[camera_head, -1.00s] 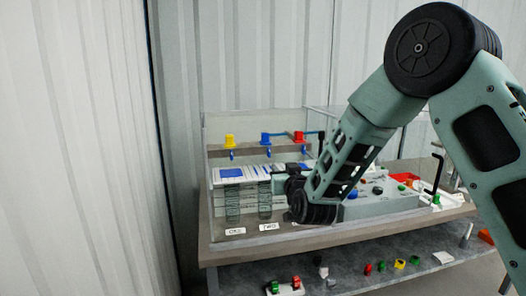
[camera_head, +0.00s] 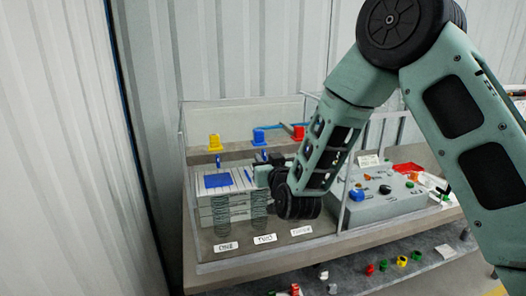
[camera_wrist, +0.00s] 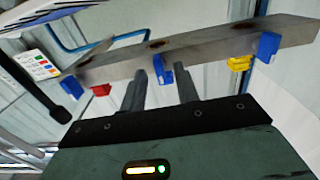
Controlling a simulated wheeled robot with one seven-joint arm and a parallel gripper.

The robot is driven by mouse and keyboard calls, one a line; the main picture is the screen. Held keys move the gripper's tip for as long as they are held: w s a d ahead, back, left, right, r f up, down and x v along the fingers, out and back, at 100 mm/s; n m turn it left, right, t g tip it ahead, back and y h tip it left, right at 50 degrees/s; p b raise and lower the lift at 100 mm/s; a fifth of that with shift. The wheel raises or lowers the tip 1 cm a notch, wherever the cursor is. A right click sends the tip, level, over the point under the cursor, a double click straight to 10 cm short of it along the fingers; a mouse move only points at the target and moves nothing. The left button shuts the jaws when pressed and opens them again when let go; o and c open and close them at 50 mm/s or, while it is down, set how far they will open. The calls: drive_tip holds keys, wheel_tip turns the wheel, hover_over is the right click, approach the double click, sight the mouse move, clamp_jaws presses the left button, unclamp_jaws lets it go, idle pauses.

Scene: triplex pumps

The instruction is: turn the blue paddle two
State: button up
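In the head view a grey bar (camera_head: 235,155) crosses the clear-walled case, with a yellow (camera_head: 214,143), a blue (camera_head: 259,137) and a red cap (camera_head: 299,133) on it. A small blue paddle (camera_head: 218,161) hangs under the yellow cap, and the middle blue paddle (camera_head: 264,155) under the blue cap. My wrist hides any third paddle there. The wrist view shows blue paddles at the bar's right (camera_wrist: 268,47), middle (camera_wrist: 162,74) and left (camera_wrist: 70,85). My gripper (camera_wrist: 162,82) is open; its fingers appear either side of the middle paddle. Contact cannot be told.
Labels ONE (camera_head: 226,247), TWO (camera_head: 265,239) and THREE (camera_head: 301,231) lie along the case's front. A grey control box (camera_head: 378,205) with coloured knobs stands right. Clear walls surround the bar. The lower shelf (camera_head: 345,275) holds several small coloured parts. A corrugated wall is close at left.

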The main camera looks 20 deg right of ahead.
drive_tip(key=shift+w, duration=0.25)
clamp_jaws()
